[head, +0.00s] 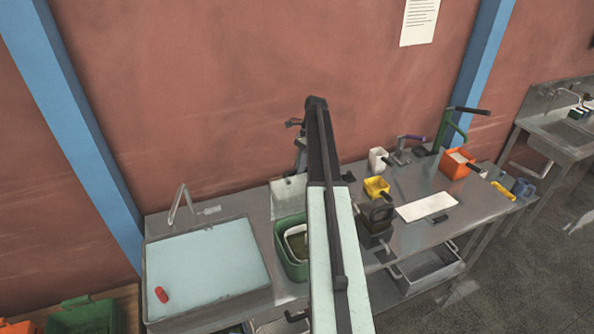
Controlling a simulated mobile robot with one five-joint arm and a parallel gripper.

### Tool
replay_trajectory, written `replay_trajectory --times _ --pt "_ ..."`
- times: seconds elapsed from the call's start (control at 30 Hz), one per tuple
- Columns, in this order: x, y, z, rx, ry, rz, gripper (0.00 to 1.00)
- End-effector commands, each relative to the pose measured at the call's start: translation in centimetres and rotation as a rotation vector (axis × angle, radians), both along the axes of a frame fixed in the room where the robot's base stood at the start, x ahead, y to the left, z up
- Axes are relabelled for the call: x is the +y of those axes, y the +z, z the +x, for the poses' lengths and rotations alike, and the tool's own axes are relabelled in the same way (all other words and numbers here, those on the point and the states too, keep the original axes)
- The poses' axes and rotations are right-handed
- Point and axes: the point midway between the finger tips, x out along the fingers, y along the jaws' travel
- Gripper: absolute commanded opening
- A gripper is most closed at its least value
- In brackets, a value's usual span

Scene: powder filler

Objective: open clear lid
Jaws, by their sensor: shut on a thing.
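I cannot make out a clear lid for certain. A pale blue, flat, sheet-like surface (205,262) fills a metal-rimmed basin on the left of the bench, and a small red piece (161,295) lies at its front left. A whitish panel (283,193) stands behind a green container (288,262) with a pale inner rim. My arm rises from the bottom centre and covers the container's right side. My gripper does not show; the arm seems to hide it, along with anything in it.
Right of my arm stand a dark brown blocky device (377,218), a yellow box (376,187) and a white jug (377,160). A white sheet (427,206) lies flat on the bench. An orange box (457,164) stands farther right. A metal tap (179,203) stands behind the basin.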

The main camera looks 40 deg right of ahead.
Motion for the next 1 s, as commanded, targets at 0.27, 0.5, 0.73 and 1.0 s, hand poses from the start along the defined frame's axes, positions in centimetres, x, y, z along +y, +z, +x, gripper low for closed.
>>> replay_trajectory --times 0.27,0.5,0.73,1.0 --pt "0.0 0.0 0.2 0.003 0.004 -0.009 0.31" --pt "0.3 0.0 0.3 0.002 0.009 -0.006 0.41" --pt "0.4 0.0 0.4 0.002 0.009 -0.005 0.41" --pt "2.6 -0.3 1.6 0.043 0.072 -0.06 0.41"
